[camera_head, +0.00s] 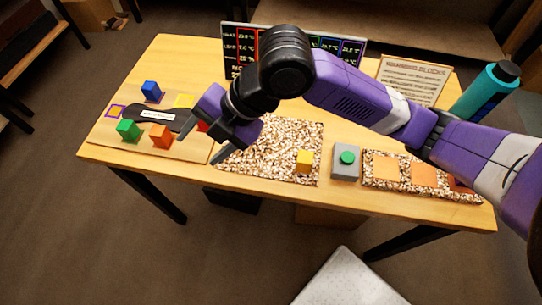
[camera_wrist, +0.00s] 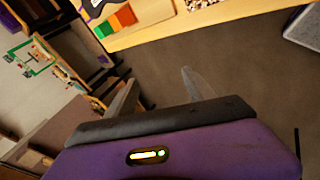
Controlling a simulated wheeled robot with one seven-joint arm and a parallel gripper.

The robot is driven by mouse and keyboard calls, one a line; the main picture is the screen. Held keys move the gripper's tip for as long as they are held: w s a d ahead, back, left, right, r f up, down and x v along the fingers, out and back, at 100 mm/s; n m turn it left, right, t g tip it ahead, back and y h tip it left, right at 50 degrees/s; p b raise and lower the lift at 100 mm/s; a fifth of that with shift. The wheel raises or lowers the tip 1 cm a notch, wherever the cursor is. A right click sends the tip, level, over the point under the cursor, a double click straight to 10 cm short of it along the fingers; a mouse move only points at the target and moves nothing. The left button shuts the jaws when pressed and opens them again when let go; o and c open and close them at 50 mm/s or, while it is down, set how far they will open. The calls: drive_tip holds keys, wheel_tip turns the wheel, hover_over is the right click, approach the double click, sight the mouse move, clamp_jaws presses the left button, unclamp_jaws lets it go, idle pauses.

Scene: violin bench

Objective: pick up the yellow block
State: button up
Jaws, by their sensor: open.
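The yellow block (camera_head: 304,160) sits near the front right of the speckled mat (camera_head: 275,135) on the wooden table. My gripper (camera_head: 200,156) is open and empty in the head view. It hangs to the left of the yellow block, well apart from it, near the mat's left end. In the wrist view my gripper's fingers (camera_wrist: 158,84) are spread, with floor beyond them. I cannot make out the yellow block in the wrist view.
A board on the left holds a blue block (camera_head: 151,91), a green block (camera_head: 128,130), an orange block (camera_head: 160,136) and a yellow patch (camera_head: 183,101). A grey box with a green button (camera_head: 347,158) stands right of the mat. A teal bottle (camera_head: 485,92) stands far right.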

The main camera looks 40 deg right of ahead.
drive_tip(key=s+d+f+n+g+h, duration=0.1)
drive_tip(key=s+d+f+g+h, duration=0.3)
drive_tip(key=d, duration=0.6)
drive_tip(key=g+h, duration=0.1)
drive_tip(key=h, duration=0.1)
hover_over(306, 156)
wheel_tip(306, 156, down, 4)
drive_tip(key=shift+w+d+r+n, duration=0.15)
drive_tip(key=shift+r+n, duration=0.1)
drive_tip(key=shift+n, duration=0.15)
drive_tip(key=shift+f, duration=0.35)
drive_tip(key=shift+f+p, duration=0.85)
drive_tip(key=shift+f, duration=2.6)
clamp_jaws()
